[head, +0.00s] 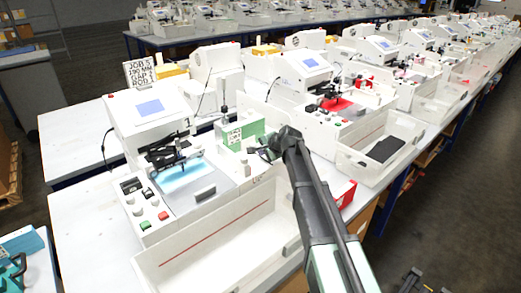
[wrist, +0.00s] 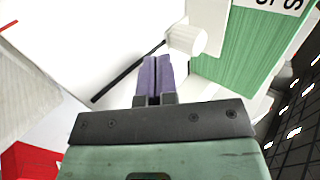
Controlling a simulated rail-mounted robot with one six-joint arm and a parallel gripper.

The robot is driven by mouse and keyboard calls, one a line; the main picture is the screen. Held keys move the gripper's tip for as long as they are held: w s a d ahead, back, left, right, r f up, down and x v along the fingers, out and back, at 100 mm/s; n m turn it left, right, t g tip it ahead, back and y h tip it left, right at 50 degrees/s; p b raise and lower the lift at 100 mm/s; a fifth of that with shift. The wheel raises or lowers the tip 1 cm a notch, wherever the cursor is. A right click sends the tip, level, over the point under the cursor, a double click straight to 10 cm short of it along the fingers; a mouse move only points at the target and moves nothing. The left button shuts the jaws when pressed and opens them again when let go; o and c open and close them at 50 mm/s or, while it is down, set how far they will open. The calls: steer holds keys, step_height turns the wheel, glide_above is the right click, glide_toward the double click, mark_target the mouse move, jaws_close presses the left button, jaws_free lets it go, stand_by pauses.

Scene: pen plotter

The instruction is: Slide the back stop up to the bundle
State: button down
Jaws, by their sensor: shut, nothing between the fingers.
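A green bundle (head: 250,133) with a white printed label stands at the right side of the near white plotter. In the wrist view the green bundle (wrist: 240,50) fills the upper right. A white part with a round knob (wrist: 187,39) sits close to the bundle's left end; it may be the back stop, but I cannot tell for sure. My gripper (head: 268,154) is close to the bundle in the head view. In the wrist view the purple fingers of my gripper (wrist: 153,74) are shut and empty, with tips just below and left of the knob.
A black slot or bar (wrist: 125,75) runs across the white surface left of the fingers. A red object (wrist: 30,162) lies at the lower left. The near plotter (head: 150,112) has an open white tray (head: 215,240) in front. Another plotter (head: 310,75) stands behind to the right.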

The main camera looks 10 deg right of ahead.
steer(key=s+f+p+v, duration=0.1)
steer(key=p+v, duration=0.6)
steer(key=v, duration=0.4)
steer(key=s+f+n+g+h, duration=0.1)
steer(key=s+n+g, duration=0.1)
steer(key=s, duration=0.7)
steer(key=s+f+n+g+h, duration=0.2)
steer(key=s+n, duration=0.3)
steer(key=s, duration=0.4)
steer(key=s+f+n+g+h, duration=0.1)
steer(key=s+f+n+g, duration=0.1)
steer(key=s, duration=0.7)
steer(key=shift+s+d+n+g, duration=0.1)
steer(key=shift+s+n+g, duration=0.05)
steer(key=shift+n+g, duration=0.8)
steer(key=shift+s+a+f+n+h, duration=0.1)
steer(key=shift+s+a+n+h, duration=0.15)
steer(key=shift+s, duration=0.35)
steer(key=shift+s+a+n+h, duration=0.1)
steer(key=shift+s+a+h, duration=0.2)
steer(key=shift+s, duration=0.3)
